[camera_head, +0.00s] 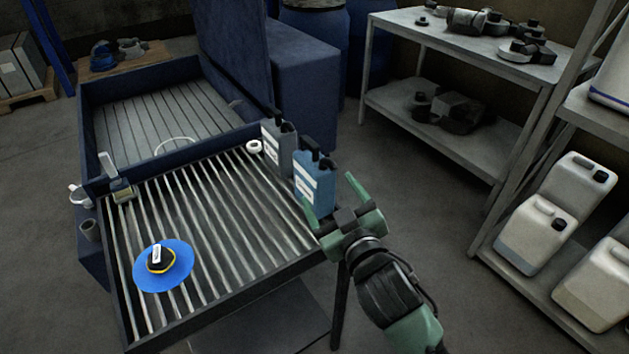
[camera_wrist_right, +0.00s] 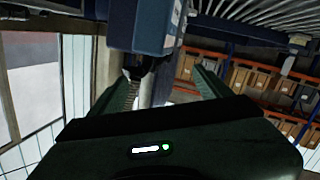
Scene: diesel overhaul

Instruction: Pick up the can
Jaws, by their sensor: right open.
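A blue can (camera_head: 314,184) with a white label and dark cap stands upright at the right edge of the slatted grate (camera_head: 215,230). A grey can (camera_head: 279,148) with a dark cap and pale label stands just behind it to the left. My right gripper (camera_head: 331,196) is open, with its fingers pointing toward the blue can and nothing held. In the right wrist view the blue can (camera_wrist_right: 145,25) is at the top, beyond the spread fingertips (camera_wrist_right: 165,80). I cannot tell whether a finger touches it. My left gripper is not in view.
A blue disc (camera_head: 178,277) with a black and yellow item lies on the grate. A white ring (camera_head: 254,146) is beside the grey can. A metal shelf (camera_head: 470,150) stands behind right, and several white jugs (camera_head: 532,234) are at right. Open floor lies between.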

